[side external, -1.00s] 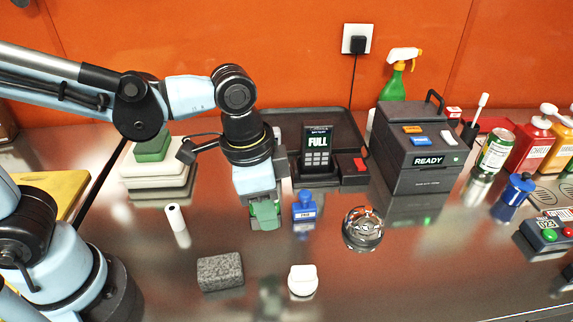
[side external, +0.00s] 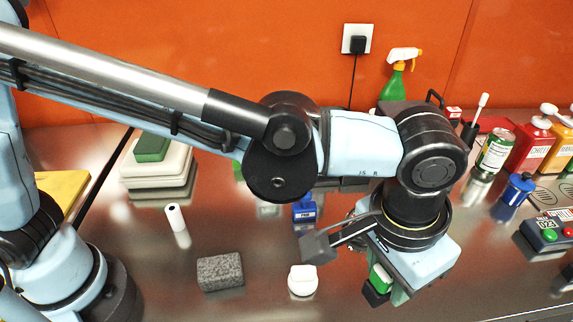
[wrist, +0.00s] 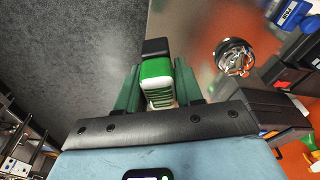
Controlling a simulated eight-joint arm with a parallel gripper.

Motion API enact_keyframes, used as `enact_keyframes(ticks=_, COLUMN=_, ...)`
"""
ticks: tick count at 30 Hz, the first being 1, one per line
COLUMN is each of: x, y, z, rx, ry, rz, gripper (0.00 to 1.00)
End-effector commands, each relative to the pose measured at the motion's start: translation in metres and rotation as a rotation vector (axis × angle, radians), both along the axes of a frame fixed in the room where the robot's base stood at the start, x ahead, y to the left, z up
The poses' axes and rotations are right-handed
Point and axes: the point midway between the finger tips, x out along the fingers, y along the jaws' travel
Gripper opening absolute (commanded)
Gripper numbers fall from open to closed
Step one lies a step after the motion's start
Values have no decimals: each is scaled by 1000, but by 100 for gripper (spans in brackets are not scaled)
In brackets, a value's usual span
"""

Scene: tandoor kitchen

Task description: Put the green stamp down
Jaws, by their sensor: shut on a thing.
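The green stamp (side external: 381,278) is between the fingers of my gripper (side external: 387,288) at the front right of the counter in the side view. In the wrist view, the green stamp (wrist: 157,80) shows its green top with a pale ribbed part, held between the green fingers of my gripper (wrist: 158,90). A black part shows at its far end. I cannot tell whether it touches a surface. A blue stamp (side external: 304,210) stands on the counter, left of my gripper; the wrist view shows a blue stamp (wrist: 290,15) at top right.
A grey block (side external: 220,272) and a white rounded object (side external: 302,280) lie left of my gripper. My arm hides the back middle.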

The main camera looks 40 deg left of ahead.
Motion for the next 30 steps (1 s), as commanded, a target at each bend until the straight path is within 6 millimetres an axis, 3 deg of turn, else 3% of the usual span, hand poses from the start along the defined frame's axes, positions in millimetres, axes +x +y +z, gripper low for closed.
enact_keyframes(ticks=3, x=-2, y=-12, z=-3, rx=-1, ry=-2, rz=19, gripper=5)
enact_keyframes(ticks=7, x=9, y=-12, z=-10, rx=-2, ry=-3, rz=30, gripper=5)
enact_keyframes(ticks=21, x=95, y=16, z=-64, rx=-2, ry=-1, rz=30, gripper=5)
enact_keyframes(ticks=30, x=109, y=20, z=-84, rx=-2, ry=-1, rz=26, gripper=5)
